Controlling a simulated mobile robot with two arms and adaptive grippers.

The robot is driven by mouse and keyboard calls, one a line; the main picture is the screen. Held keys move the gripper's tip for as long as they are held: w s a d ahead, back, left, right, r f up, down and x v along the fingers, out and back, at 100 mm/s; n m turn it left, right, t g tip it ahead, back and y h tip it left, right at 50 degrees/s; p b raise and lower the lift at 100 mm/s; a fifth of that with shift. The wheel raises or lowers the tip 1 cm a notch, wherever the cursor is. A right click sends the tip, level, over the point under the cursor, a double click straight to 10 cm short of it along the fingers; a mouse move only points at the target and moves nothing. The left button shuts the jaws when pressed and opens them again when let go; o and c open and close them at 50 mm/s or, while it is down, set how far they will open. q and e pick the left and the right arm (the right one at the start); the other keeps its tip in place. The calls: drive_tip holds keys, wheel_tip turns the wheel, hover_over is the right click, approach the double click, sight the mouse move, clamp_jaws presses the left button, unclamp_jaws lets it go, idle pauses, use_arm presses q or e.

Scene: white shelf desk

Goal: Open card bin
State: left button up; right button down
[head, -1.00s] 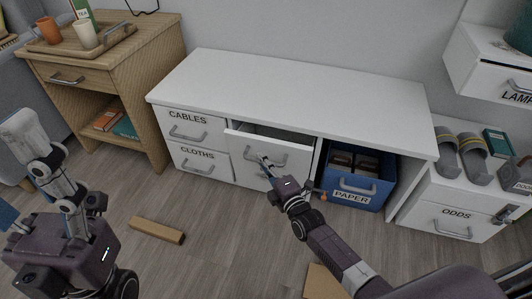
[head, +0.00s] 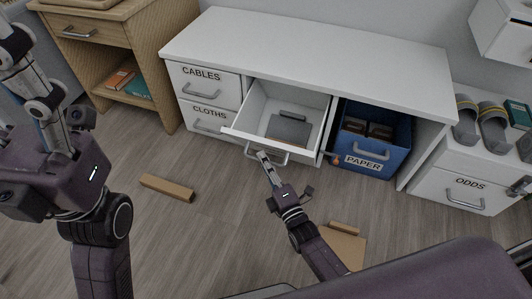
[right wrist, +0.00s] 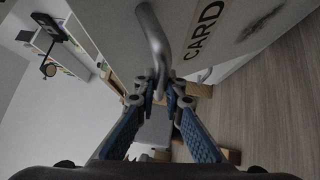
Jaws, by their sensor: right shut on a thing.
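The white card bin (head: 249,107) is a drawer pulled well out of the desk, open at the top, with a dark grey flat item (head: 288,130) inside. Its front (right wrist: 235,48) carries the word CARD in the right wrist view. My right gripper (head: 264,158) is shut on the bin's grey handle (right wrist: 153,38), below the front's top edge. In the right wrist view the blue-padded fingers (right wrist: 160,90) close around one end of the handle. My left gripper (head: 30,75) is raised at the far left, away from the desk, and its fingers show side-on and partly cut off.
The blue paper bin (head: 372,140) sits right of the open drawer. The cables drawer (head: 205,84) and cloths drawer (head: 212,121) are shut on the left. A wooden block (head: 167,188) and cardboard pieces (head: 342,246) lie on the floor. The white desk top (head: 320,55) is clear.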

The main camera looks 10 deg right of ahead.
drive_tip(key=shift+s+a+f, duration=0.15)
drive_tip(key=shift+s+f, duration=0.2)
drive_tip(key=shift+f, duration=0.1)
drive_tip(key=c, duration=2)
unclamp_jaws()
drive_tip(key=shift+r, duration=0.15)
wheel_tip(320, 180, up, 10)
drive_tip(key=shift+f, duration=0.1)
